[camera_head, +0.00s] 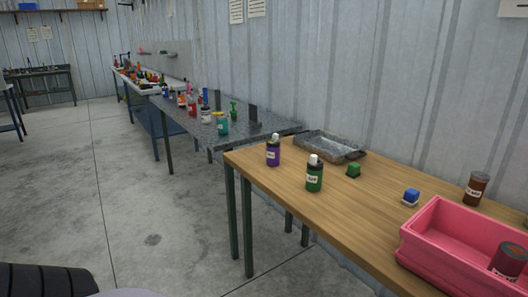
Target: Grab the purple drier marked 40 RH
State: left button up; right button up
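A small purple bottle (273,155) with a black top, a white cap and a white label stands upright on the left end of the wooden table (350,215), near its front left corner. It looks like the purple drier, but its label is too small to read. A green bottle (314,178) of like shape, also with a white cap, stands upright just right of it and nearer to me, with a small gap between them. Neither of my grippers shows in the head view, and nothing touches the purple bottle.
A metal tray (331,146) lies behind the bottles. A pink bin (432,215) holds a dark red can (508,262). A grey bench (240,133) with several bottles stands beyond. The floor at left is clear.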

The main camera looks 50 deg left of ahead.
aim_at(273, 148)
jog(key=u, duration=1.5)
